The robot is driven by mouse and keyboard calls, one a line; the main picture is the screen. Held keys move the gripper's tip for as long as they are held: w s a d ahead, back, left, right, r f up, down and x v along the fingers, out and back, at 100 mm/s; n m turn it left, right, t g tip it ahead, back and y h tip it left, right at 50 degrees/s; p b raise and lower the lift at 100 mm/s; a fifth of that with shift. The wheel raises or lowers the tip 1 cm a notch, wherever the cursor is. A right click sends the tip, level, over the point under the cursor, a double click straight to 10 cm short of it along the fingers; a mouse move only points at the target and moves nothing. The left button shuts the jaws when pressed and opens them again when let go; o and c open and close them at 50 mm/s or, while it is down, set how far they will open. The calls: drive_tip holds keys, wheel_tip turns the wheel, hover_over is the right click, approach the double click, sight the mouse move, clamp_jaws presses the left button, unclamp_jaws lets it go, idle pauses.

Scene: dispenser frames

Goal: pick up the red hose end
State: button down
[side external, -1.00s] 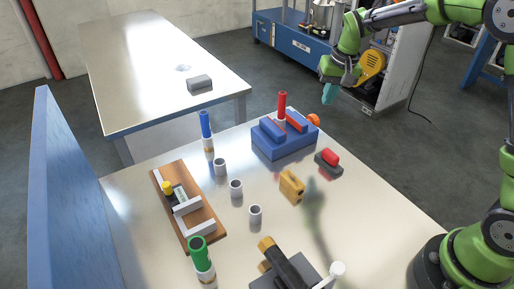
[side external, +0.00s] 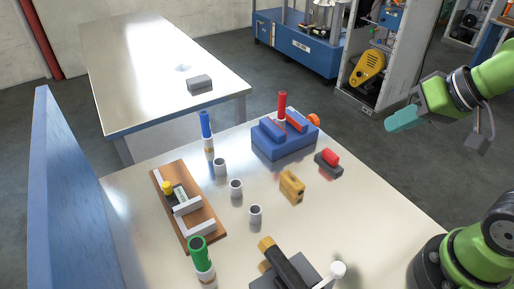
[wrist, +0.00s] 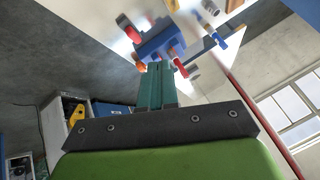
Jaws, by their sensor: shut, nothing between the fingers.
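The red hose end (side external: 282,101) stands upright as a red tube with a pale collar at the blue block fixture (side external: 284,142), toward the back of the near table. In the wrist view, the red hose end (wrist: 181,68) appears beside the blue block, just right of the fingertips. My gripper (side external: 403,119), with teal fingers, is in the air right of the table, well apart from the red hose end. Its fingers are together and empty, and the wrist view (wrist: 157,78) shows them side by side. The lower part of the red hose end is partly hidden by the block.
A blue-topped tube (side external: 206,125) and a green-topped tube (side external: 198,250) stand at the left. Several white cups (side external: 236,188), a yellow block (side external: 291,186), a red-topped grey block (side external: 329,162) and a wooden board fixture (side external: 186,208) occupy the table. A blue panel (side external: 72,190) borders the left.

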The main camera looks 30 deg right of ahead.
drive_tip(key=c, duration=1.8)
unclamp_jaws()
drive_tip(key=shift+c, duration=0.2)
drive_tip(key=o, duration=1)
drive_tip(key=shift+c, duration=0.2)
drive_tip(key=n+h, duration=0.2)
drive_tip(key=n, duration=0.2)
approach(280, 101)
drive_tip(key=shift+g, duration=0.3)
drive_tip(key=x, duration=0.3)
drive_tip(key=d+x, duration=0.1)
drive_tip(key=x, duration=0.1)
drive_tip(key=shift+w+f, duration=0.1)
drive_tip(key=shift+w, duration=0.3)
drive_tip(key=shift+w+x, duration=0.2)
drive_tip(key=shift+x, duration=2.75)
